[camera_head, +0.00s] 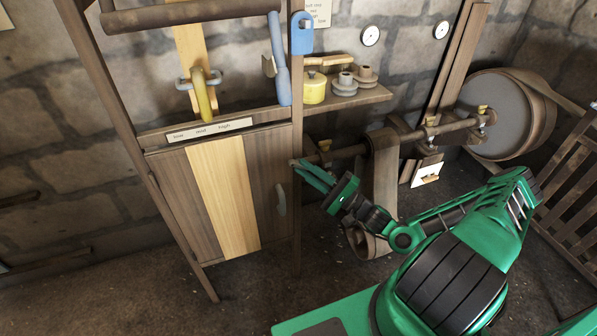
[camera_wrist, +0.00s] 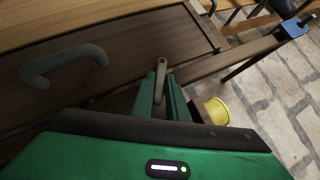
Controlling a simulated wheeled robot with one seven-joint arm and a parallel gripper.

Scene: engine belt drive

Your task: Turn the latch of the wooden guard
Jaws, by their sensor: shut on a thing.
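The wooden guard (camera_head: 222,195) is an upright panel of dark planks with one pale plank in the middle. A grey bar handle is on its right part (camera_head: 281,200), and the handle also shows in the wrist view (camera_wrist: 66,62). The latch is a small grey bar (camera_wrist: 161,72) at the guard's edge, seen in the wrist view. My gripper (camera_wrist: 162,92) has its two green fingers shut on the latch, one on each side, with the latch's rounded end sticking up between them. In the head view my gripper (camera_head: 303,168) is at the guard's upper right edge, and the latch is too small there to make out clearly.
Above the guard are a label strip (camera_head: 208,129) and a yellow-handled lever (camera_head: 203,95). A shelf (camera_head: 350,98) holds a yellow tin (camera_head: 314,88) and grey spools. A brown belt (camera_head: 383,165) hangs from a shaft just right of my gripper. A large wheel (camera_head: 500,115) stands further right.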

